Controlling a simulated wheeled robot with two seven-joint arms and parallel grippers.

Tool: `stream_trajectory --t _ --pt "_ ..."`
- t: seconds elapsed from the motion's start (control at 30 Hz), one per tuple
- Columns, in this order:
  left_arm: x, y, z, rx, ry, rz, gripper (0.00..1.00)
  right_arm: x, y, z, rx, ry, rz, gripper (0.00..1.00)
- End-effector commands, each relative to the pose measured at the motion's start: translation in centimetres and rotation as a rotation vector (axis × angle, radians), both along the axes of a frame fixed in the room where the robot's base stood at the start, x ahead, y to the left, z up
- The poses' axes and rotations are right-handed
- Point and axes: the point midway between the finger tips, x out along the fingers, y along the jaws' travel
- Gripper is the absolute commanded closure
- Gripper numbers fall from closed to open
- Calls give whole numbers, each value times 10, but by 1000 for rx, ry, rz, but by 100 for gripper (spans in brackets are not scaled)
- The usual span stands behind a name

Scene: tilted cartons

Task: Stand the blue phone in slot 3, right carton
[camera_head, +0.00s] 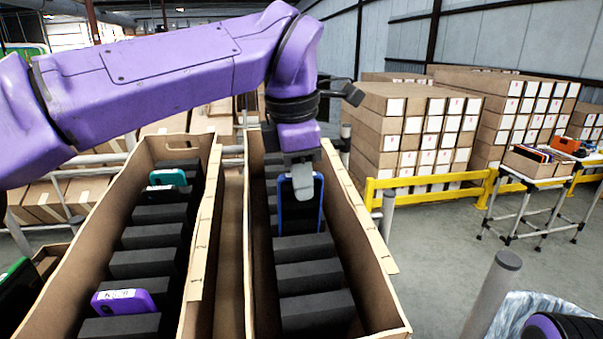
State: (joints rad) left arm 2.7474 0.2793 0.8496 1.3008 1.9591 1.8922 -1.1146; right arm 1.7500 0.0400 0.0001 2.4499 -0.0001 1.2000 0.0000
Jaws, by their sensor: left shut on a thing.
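The blue phone (287,212) is upright, with its dark face toward the camera, over the right carton (364,225). My left gripper (301,181) comes from above and is shut on the phone's top edge. The phone's lower end is by the dark foam dividers (309,277) in the middle of the carton; I cannot tell how deep it sits between them. The foam rows behind the phone are partly hidden by the gripper and phone. My right gripper is out of view.
The left carton (208,217) has similar foam rows holding a teal phone (167,178) and a purple phone (124,301). A side table (540,165) with small items stands at the right. Stacked boxes (420,125) stand behind a yellow rail (430,178).

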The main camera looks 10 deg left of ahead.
Motion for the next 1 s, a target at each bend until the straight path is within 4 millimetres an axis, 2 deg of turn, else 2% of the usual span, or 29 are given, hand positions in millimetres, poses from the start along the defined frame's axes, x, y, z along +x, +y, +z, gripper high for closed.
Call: stream_trajectory --t 0.1,0.7,1.0 --pt "2 1 -13 0 0 -1 100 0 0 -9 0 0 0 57" --pt "10 4 -62 1 1 0 100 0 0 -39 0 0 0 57" --pt "13 5 -77 1 -1 -1 100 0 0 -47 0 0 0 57"
